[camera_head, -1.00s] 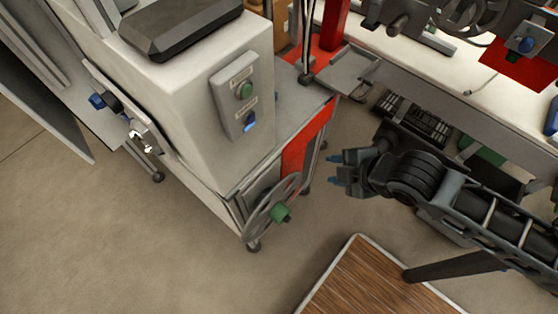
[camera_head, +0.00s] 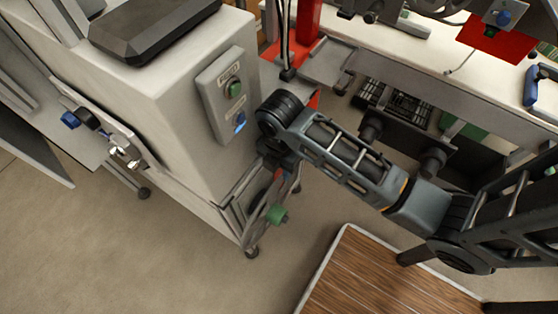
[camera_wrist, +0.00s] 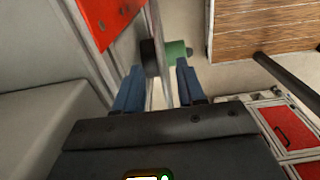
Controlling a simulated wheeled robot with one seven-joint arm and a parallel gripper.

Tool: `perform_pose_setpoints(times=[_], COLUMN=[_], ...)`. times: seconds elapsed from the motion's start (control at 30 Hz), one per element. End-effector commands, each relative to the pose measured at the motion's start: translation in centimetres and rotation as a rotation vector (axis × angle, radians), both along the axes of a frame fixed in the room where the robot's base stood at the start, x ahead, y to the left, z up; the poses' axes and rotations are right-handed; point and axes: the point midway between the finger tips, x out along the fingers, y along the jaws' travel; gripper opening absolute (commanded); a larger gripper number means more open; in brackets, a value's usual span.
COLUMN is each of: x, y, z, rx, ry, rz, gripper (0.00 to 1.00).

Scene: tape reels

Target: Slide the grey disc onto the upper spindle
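The grey disc (camera_head: 262,207) stands on edge low at the front of the white machine, with a green hub (camera_head: 277,215) facing right. In the wrist view the disc (camera_wrist: 158,92) is seen almost edge-on, with the green hub (camera_wrist: 178,53) at its right and a black part at its left. My gripper (camera_wrist: 157,88) is open, with one blue finger on each side of the disc's rim. I see gaps at both sides, and cannot tell any contact. In the head view my arm hides most of the gripper. I cannot tell which part is the upper spindle.
The white machine (camera_head: 150,100) with a button panel (camera_head: 228,95) stands close left of my arm. A blue knob (camera_head: 70,120) and metal fittings are on its left side. A wood-topped table (camera_head: 375,275) is at lower right. A long bench (camera_head: 440,65) is behind.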

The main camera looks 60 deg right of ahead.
Motion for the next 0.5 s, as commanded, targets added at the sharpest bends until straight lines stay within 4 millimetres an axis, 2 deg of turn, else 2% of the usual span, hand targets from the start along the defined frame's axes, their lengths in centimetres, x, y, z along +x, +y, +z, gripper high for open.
perform_pose_setpoints(times=[0.2,0.5], x=[0.0,0.0], y=[0.1,0.0], z=[-3.2,-5.0], rx=[0.0,-0.001], ry=[0.002,-0.001], rz=[0.001,0.0], gripper=[0.39,0.39])
